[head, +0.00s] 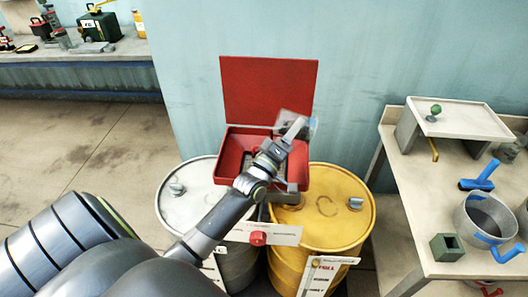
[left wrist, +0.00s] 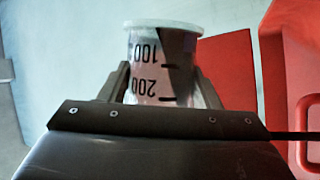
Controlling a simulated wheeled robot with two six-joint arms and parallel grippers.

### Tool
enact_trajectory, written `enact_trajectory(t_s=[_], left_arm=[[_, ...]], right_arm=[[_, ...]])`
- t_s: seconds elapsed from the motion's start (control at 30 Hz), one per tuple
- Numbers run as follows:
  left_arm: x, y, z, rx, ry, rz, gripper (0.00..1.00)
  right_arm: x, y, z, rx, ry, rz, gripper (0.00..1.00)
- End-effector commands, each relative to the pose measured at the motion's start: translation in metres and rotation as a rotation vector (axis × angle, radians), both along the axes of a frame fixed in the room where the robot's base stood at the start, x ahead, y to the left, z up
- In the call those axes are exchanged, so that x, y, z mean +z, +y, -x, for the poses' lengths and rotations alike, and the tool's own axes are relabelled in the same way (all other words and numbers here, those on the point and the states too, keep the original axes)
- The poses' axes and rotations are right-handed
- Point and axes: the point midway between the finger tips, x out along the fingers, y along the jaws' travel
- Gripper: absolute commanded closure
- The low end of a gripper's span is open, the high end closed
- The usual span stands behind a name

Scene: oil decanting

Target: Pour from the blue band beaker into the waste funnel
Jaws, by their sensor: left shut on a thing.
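The clear beaker (head: 308,126) is in my left gripper (head: 290,138), above the right side of the waste funnel. In the left wrist view the beaker (left wrist: 163,62) sits between the two fingers, with upside-down marks 100 and 200 on its wall. I cannot make out its blue band or its tilt in the room. The waste funnel (head: 228,165) is a red open box with its lid (head: 268,90) raised behind; my left arm hides part of it. Its red parts also show at the right of the left wrist view (left wrist: 292,75). My right gripper is out of view.
The funnel stands over a white drum (head: 180,205) and a yellow drum (head: 345,225). A bench (head: 425,190) at the right holds a pot (head: 485,220), a green block (head: 447,247) and a raised shelf (head: 465,120). A wall rises close behind the funnel.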

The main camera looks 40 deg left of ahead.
Motion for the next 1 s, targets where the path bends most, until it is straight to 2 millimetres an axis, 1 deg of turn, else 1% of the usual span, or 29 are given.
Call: enact_trajectory(t_s=[1.0], left_arm=[[0.007, 0.011, 0.006, 0.000, -0.063, 0.107, 0.71]], right_arm=[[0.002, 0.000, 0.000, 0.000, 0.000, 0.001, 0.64]])
